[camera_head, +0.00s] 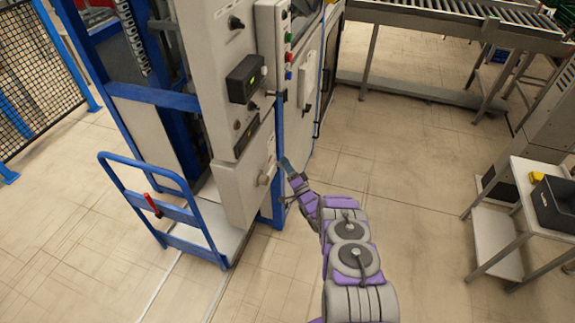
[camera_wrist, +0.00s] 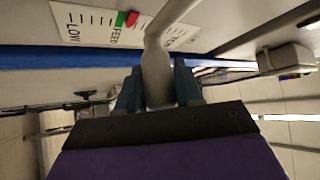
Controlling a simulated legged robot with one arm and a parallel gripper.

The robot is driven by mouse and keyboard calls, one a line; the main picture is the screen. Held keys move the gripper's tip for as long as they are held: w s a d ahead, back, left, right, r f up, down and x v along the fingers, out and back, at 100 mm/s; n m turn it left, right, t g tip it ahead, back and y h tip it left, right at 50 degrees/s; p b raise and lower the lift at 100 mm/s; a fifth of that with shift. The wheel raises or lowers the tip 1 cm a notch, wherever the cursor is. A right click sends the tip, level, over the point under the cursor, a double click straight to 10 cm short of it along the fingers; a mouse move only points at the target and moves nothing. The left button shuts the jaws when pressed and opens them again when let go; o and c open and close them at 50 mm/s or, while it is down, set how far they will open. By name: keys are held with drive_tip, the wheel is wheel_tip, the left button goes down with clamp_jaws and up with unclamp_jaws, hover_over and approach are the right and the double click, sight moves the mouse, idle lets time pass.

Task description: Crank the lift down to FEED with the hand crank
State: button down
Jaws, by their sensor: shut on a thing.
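My gripper (camera_wrist: 157,88) is shut on the grey crank handle (camera_wrist: 157,62), which runs up between the two dark fingers in the wrist view. Above it is a white scale plate (camera_wrist: 88,28) with LOW and FEED lettering, a green mark (camera_wrist: 120,19) by FEED and a red pointer (camera_wrist: 131,19) just to the right of the green. In the head view my gripper (camera_head: 287,168) is at the side of the grey lift cabinet (camera_head: 240,195); the crank is too small there to make out clearly.
A blue cart frame (camera_head: 150,175) with a red grip stands left of the cabinet. A white side table (camera_head: 525,185) with a dark bin (camera_head: 555,205) is at right, and a roller conveyor (camera_head: 450,20) runs behind. The floor between is clear.

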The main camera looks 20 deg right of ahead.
drive_tip(key=shift+s+a, duration=0.1)
drive_tip(key=shift+a, duration=0.4)
drive_tip(key=c, duration=1.1)
unclamp_jaws()
drive_tip(key=shift+s, duration=0.1)
drive_tip(key=shift+o, duration=1.3)
drive_tip(key=shift+s+a+r, duration=0.1)
drive_tip(key=shift+a+r, duration=0.05)
drive_tip(key=shift+r, duration=0.05)
drive_tip(key=shift+d, duration=0.2)
